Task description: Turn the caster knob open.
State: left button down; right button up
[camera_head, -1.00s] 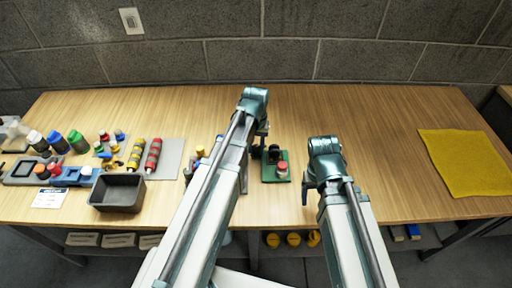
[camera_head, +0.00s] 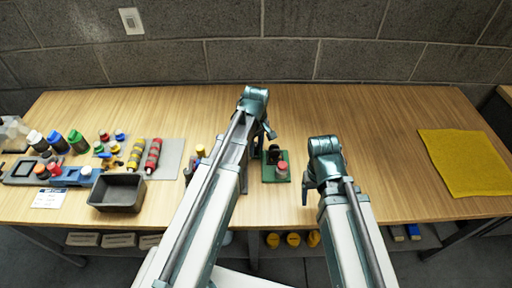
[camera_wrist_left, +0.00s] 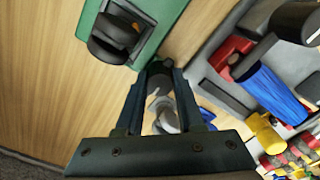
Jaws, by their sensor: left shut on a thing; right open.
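A black knob (camera_wrist_left: 118,35) sits on a green plate (camera_wrist_left: 150,45) in the left wrist view. In the head view the knob (camera_head: 274,153) and plate (camera_head: 268,175) lie just right of my left arm, with a red-topped button (camera_head: 282,168) on the plate. My right gripper (camera_head: 307,192) is open, to the right of the plate.
Left of my arms stand a dark bin (camera_head: 118,192), several coloured caps and bottles, and yellow and red cylinders (camera_head: 153,155) on a grey mat (camera_head: 172,157). A yellow cloth (camera_head: 465,163) lies at the right. The table between cloth and right arm is clear.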

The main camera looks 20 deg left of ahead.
aim_at(256, 147)
pick_arm(q)
jog(key=shift+n, duration=0.7)
jog(key=c, duration=0.5)
grip_release()
notch_tip(256, 147, up, 14)
jog(key=p, duration=1.3)
jog(key=shift+f+p, duration=0.1)
jog(key=shift+p, duration=0.3)
pick_arm(e)
notch_tip(256, 147, up, 14)
jog(key=shift+f, duration=0.1)
